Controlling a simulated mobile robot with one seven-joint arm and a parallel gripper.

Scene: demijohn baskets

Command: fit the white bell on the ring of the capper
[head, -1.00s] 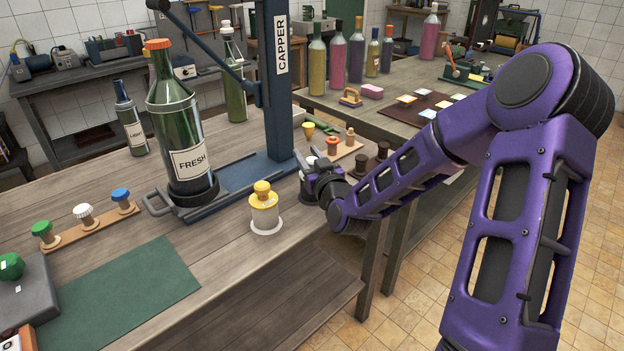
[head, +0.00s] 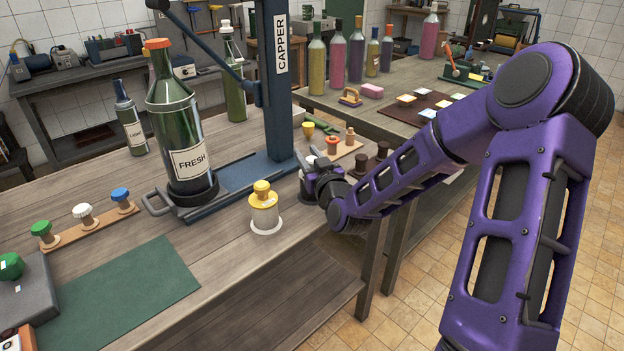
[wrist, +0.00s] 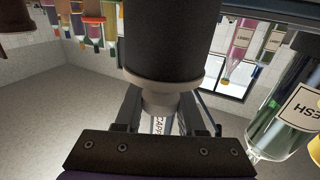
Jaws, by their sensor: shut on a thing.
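My gripper (head: 326,180) is at the right front edge of the bench, just right of the capper's base. In the wrist view my gripper (wrist: 160,122) is shut on the pale knob of the white bell (wrist: 160,99). A pale rim and a large dark cylinder adjoin the knob; I cannot tell whether they are one piece. In the head view only a bit of the white bell (head: 310,159) shows behind the fingers. The blue capper (head: 282,100) has a tall column and a lever. I cannot make out its ring; its upper part runs out of frame.
A green FRESH bottle (head: 180,125) with an orange top stands on the capper's base. A yellow-topped bell (head: 265,208) stands left of my gripper. Small stoppers on a wooden rack (head: 340,152) are close behind it. The green mat (head: 120,290) is bare.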

